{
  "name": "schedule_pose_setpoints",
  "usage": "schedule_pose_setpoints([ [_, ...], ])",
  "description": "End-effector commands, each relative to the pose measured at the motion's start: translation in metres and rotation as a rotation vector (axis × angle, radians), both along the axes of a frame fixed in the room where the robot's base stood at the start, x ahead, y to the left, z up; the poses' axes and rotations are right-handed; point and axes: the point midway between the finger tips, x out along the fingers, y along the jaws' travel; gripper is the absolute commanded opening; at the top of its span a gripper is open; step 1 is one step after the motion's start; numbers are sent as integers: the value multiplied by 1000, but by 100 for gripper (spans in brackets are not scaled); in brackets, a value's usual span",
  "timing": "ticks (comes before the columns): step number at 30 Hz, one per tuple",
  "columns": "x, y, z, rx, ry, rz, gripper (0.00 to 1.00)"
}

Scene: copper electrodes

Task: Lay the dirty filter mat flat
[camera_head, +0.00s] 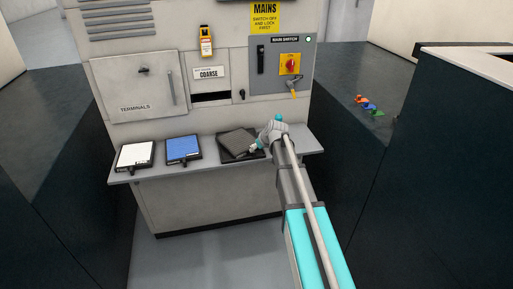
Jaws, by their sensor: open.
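A dark grey mat (236,141), which looks like the dirty filter mat, is at the right part of the shelf. It lies over a black flat base (229,157) and looks turned and slightly tilted against it; whether an edge is raised is too small to be sure of. My gripper (254,149) is at the mat's right front edge, open. The fingertips are small here, and I cannot tell whether they touch the mat. My arm comes in from the lower right and hides part of the shelf's right end.
A white mat (136,154) and a blue mat (183,148) lie in black frames on the grey shelf (150,174). Behind stands a cabinet with a COARSE slot (210,97) and a red main switch (290,64). Coloured clips (368,105) lie on the right dark surface.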

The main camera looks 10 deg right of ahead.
Motion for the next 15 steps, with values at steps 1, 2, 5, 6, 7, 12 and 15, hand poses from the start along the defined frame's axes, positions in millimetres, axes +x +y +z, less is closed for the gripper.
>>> schedule_pose_setpoints([
  [1,-2,0,3,0,0,0,54],
  [2,-2,-1,4,0,0,0,54],
  [5,-4,-1,6,0,0,0,54],
  [6,-5,-2,8,0,0,0,54],
  [7,-6,-2,8,0,0,0,54],
  [12,-9,-3,13,0,0,0,54],
  [15,-10,-4,15,0,0,0,54],
])
